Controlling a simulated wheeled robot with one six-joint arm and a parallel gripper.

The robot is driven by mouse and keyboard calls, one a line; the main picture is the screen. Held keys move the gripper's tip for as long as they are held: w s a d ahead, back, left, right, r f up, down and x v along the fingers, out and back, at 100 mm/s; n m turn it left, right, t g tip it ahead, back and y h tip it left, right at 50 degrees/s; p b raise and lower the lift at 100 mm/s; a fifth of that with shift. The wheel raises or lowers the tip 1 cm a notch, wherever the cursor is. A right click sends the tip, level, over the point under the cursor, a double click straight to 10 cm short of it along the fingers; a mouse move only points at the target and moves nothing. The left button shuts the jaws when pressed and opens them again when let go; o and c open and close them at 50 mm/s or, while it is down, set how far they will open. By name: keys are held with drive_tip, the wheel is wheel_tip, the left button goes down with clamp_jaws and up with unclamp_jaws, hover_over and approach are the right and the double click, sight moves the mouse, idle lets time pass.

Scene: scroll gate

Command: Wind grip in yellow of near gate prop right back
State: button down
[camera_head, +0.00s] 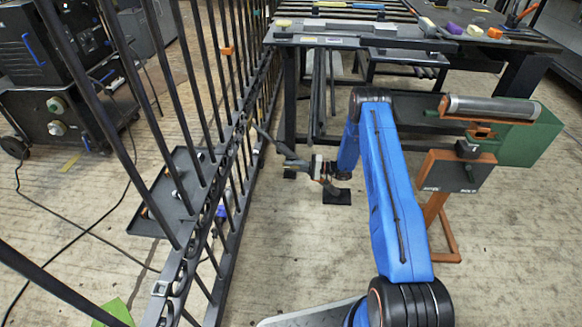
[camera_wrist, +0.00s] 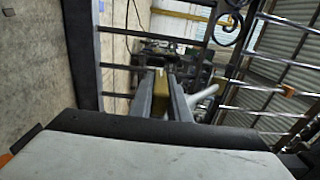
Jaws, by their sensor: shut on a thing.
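The gate of dark upright bars (camera_head: 196,95) runs along the left of the head view. My gripper (camera_head: 268,138) reaches to its right side at about mid-length. In the wrist view, my gripper's two dark fingers (camera_wrist: 162,80) are shut on a yellow grip (camera_wrist: 159,100), which shows between them. The grip is too small and covered to make out in the head view. Gate bars and a dark scroll (camera_wrist: 234,25) show beyond the fingers in the wrist view. The prop's shape is mostly hidden.
A dark tray (camera_head: 160,205) sits at the gate's left side. An orange piece (camera_head: 227,51) and a blue piece (camera_head: 221,211) are on the gate. A workbench (camera_head: 350,42) stands behind. A green box (camera_head: 530,140) is at right.

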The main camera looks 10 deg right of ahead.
drive_tip(key=shift+s+f+t+y, duration=0.1)
drive_tip(key=shift+t+y, duration=0.2)
drive_tip(key=shift+y, duration=0.4)
drive_tip(key=c, duration=1.7)
unclamp_jaws()
drive_tip(key=shift+d, duration=0.1)
drive_tip(key=v, duration=1.7)
drive_tip(key=shift+d+f, duration=0.1)
drive_tip(key=shift+f, duration=0.05)
